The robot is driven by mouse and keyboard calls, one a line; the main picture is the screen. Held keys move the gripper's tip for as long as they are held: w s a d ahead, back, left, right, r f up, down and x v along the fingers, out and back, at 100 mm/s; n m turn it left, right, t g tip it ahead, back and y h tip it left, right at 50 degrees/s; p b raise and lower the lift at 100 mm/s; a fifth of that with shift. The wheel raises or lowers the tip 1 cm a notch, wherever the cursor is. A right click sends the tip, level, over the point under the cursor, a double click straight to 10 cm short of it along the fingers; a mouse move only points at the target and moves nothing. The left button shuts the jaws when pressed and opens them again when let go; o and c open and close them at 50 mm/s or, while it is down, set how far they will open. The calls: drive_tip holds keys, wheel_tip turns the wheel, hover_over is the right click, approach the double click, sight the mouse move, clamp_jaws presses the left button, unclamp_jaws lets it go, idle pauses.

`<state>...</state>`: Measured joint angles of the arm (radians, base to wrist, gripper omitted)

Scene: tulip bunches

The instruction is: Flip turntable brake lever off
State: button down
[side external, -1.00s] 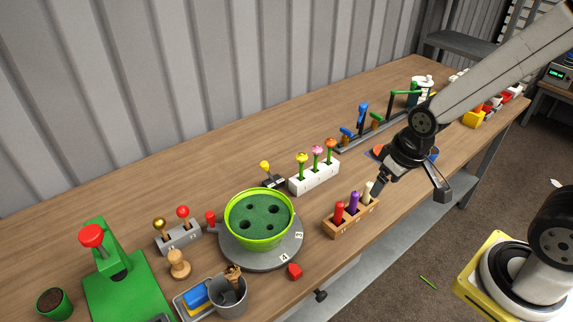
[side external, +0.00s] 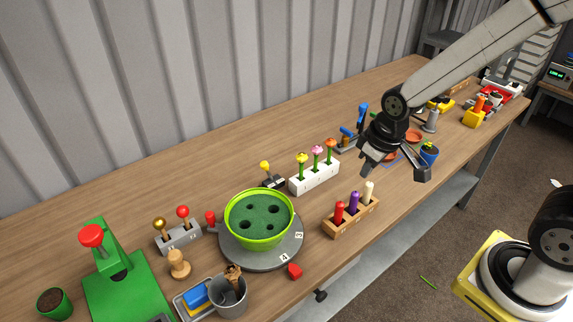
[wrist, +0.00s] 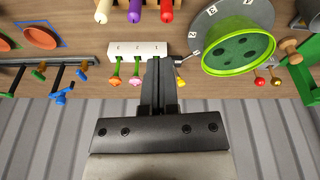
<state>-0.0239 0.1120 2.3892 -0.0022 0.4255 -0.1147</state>
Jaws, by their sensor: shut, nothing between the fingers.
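The grey turntable (side external: 285,255) has numbered marks and carries a bright green pot (side external: 262,232) with holes in its dark top. The turntable also shows at the right of the wrist view (wrist: 205,25). A red-topped handle (side external: 210,218) stands at its far left edge. A yellow-knobbed lever on a black base (side external: 272,181) stands behind it; its knob also shows in the wrist view (wrist: 181,82). I cannot tell which is the brake lever. My gripper (side external: 370,168) is shut and empty, above the bench and right of the turntable. In the wrist view, its fingers (wrist: 158,66) partly hide a white flower block.
The white block (side external: 314,178) with three flowers stands between my gripper and the turntable. A wooden rack (side external: 350,217) with three pegs is at the front edge. A red piece (side external: 295,271) and a grey bucket (side external: 230,297) lie near the turntable's front.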

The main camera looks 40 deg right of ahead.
drive_tip(key=w+a+f+n, duration=0.1)
drive_tip(key=w+a+n, duration=0.3)
drive_tip(key=w, duration=0.5)
drive_tip(key=w+a+f+n+g, duration=0.1)
drive_tip(key=w+a+n, duration=0.4)
drive_tip(key=w, duration=0.5)
drive_tip(key=w+a+f+n, duration=0.3)
drive_tip(key=w+a+n, duration=0.1)
drive_tip(key=w, duration=0.5)
drive_tip(key=shift+w+a+n+g, duration=0.25)
drive_tip(key=shift+n+g, duration=0.05)
drive_tip(key=shift+n, duration=0.2)
drive_tip(key=f, duration=1)
drive_tip(key=shift+w+f, duration=0.1)
drive_tip(key=shift+w, duration=0.25)
drive_tip(key=shift+d+r, duration=0.3)
drive_tip(key=shift+d, duration=0.05)
drive_tip(key=shift+s+d+r, duration=0.2)
drive_tip(key=shift+d+r, duration=0.05)
drive_tip(key=shift+d, duration=0.5)
drive_tip(key=shift+s+d+r, duration=0.2)
drive_tip(key=shift+d+r, duration=0.05)
drive_tip(key=shift+d, duration=0.5)
